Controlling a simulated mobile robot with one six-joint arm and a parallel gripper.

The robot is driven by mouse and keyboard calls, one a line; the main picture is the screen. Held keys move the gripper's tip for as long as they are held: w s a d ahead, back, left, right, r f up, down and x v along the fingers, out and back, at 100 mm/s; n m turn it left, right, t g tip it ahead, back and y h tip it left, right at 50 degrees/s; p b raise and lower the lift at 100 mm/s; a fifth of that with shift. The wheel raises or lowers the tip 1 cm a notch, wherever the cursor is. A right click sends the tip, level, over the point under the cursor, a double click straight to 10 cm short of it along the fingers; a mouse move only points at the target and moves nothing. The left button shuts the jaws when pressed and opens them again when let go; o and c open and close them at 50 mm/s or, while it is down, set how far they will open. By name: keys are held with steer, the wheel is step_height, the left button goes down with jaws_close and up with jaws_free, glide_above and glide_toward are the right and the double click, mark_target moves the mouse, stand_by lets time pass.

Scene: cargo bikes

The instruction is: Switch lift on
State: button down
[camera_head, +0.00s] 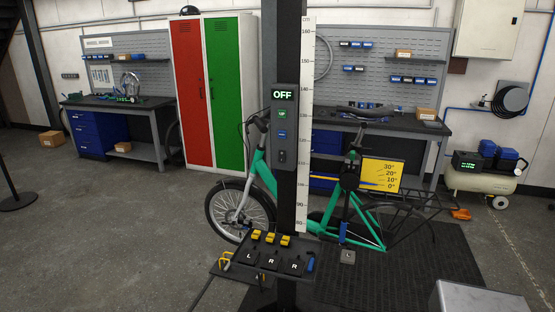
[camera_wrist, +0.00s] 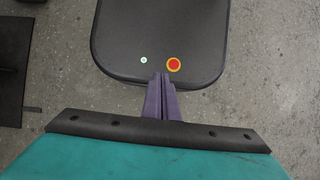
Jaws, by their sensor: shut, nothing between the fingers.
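The lift's control box (camera_head: 284,130) is fixed to a dark upright post (camera_head: 290,50). Its display (camera_head: 283,94) reads OFF in green letters. Below it are a green button marked UP (camera_head: 282,113) and a blue button (camera_head: 282,134) whose label is too small to read. A small dark switch (camera_head: 282,156) sits lowest on the box; its position is hard to tell. My gripper (camera_wrist: 162,78) shows only in the wrist view, pointing down with its purple fingers together and empty. The control box is not in the wrist view.
A tray (camera_head: 222,268) with yellow-topped parts juts from the post's lower front. A white height scale (camera_head: 307,120) runs beside the post. A green bike (camera_head: 262,172) stands behind it, with a yellow angle board (camera_head: 382,175). Open floor (camera_head: 110,225) lies left.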

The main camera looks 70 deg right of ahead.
steer(key=w+d+r+t, duration=0.2)
steer(key=w+d+r, duration=0.3)
steer(key=w+d, duration=0.35)
steer(key=w+d+r+t, duration=0.2)
steer(key=w+d+r, duration=0.3)
steer(key=w+d, duration=0.4)
steer(key=w+d+r+t+h, duration=0.1)
steer(key=w+d+r, duration=0.3)
steer(key=d+r, duration=0.55)
steer(key=w+d+r+t+h, duration=0.1)
steer(key=w+d+r, duration=0.2)
steer(key=d+r, duration=0.6)
steer(key=s+d+r+t+h, duration=0.1)
steer(key=s+d+r+h, duration=0.15)
steer(key=d+r, duration=0.8)
steer(key=s+d+r+h, duration=0.1)
steer(key=s+d+r, duration=0.3)
steer(key=d+r, duration=0.65)
steer(key=s+d+r+h, duration=0.2)
steer(key=s+d+r, duration=0.4)
steer(key=s+r, duration=0.3)
steer(key=s+d+r+h, duration=0.2)
steer(key=s+d+r, duration=0.4)
steer(key=r, duration=0.9)
steer(key=s, duration=0.3)
steer(key=shift+d+g, duration=0.15)
steer(key=shift+g, duration=0.25)
